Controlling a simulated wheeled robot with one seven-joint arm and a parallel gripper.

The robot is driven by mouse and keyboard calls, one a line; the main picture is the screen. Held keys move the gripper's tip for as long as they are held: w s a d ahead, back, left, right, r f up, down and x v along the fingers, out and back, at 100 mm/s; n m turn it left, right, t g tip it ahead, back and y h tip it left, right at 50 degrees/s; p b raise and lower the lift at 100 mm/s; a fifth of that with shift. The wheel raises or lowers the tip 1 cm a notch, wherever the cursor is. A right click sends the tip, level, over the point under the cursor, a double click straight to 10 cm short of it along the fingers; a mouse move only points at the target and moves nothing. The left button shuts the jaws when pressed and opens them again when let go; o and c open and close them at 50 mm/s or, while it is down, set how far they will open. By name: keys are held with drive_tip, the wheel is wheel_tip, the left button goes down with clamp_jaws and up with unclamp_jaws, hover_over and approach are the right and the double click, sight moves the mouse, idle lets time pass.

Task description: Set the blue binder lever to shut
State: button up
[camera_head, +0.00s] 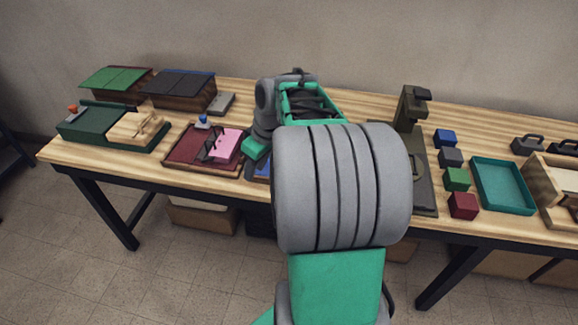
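A strip of a blue object (262,166) shows on the table's front part, to the right of the dark red tray-like unit. It may be the blue binder; my arm covers most of it, and no lever on it shows. My gripper (251,166) is partly visible at the left side of my arm, low over or beside the blue strip. Its fingertips are not clear, so I cannot tell if it is open or shut, or touching anything.
A dark red unit (181,149) with a blue knob (203,121) and pink block (224,143) stands left of the gripper. A green unit (86,124) with an orange knob is farther left. A dark stand (423,180), several cubes and a teal tray (503,184) are right.

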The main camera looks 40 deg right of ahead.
drive_tip(key=s+d+f+n, duration=0.1)
drive_tip(key=d, duration=0.6)
drive_tip(key=s+d+f+n, duration=0.1)
drive_tip(key=s+d+f, duration=0.1)
drive_tip(key=d, duration=0.6)
drive_tip(key=shift+t+y, duration=0.3)
drive_tip(key=shift+t, duration=0.1)
drive_tip(key=p+x, duration=0.1)
drive_tip(key=x, duration=0.6)
drive_tip(key=shift+w+a+f, duration=0.15)
drive_tip(key=shift+w+f, duration=0.05)
drive_tip(key=shift+f, duration=0.05)
drive_tip(key=shift+c, duration=0.3)
clamp_jaws()
